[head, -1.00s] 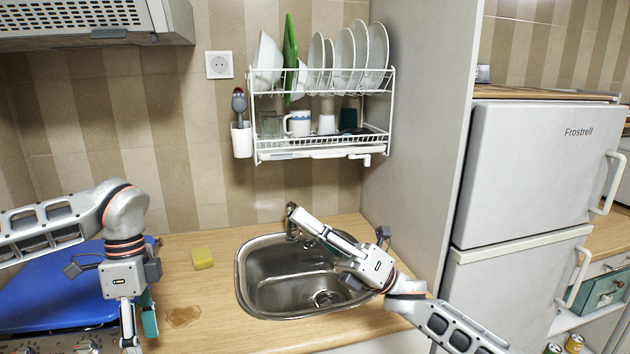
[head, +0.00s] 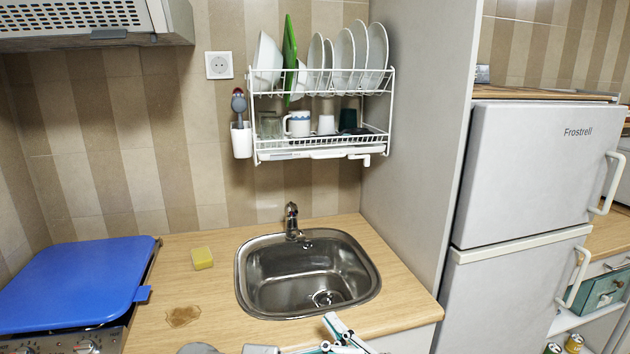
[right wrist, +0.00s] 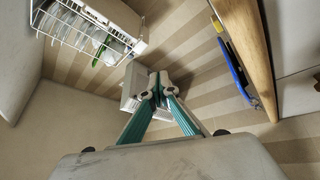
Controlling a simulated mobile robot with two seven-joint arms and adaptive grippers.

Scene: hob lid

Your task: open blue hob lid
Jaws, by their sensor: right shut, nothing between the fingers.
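The blue hob lid (head: 75,285) lies flat and shut over the hob at the left of the head view, with a small tab at its right front corner. It also shows edge-on as a blue strip in the right wrist view (right wrist: 236,70). My right gripper (head: 337,327) is at the bottom middle of the head view, in front of the sink and well to the right of the lid. In the right wrist view its teal fingers (right wrist: 158,84) meet at the tips with nothing between them.
A steel sink (head: 305,275) with a tap (head: 292,220) is set in the wooden worktop (head: 205,295). A yellow sponge (head: 202,258) lies between lid and sink. A dish rack (head: 320,110) hangs above, and a range hood (head: 90,22) is at upper left.

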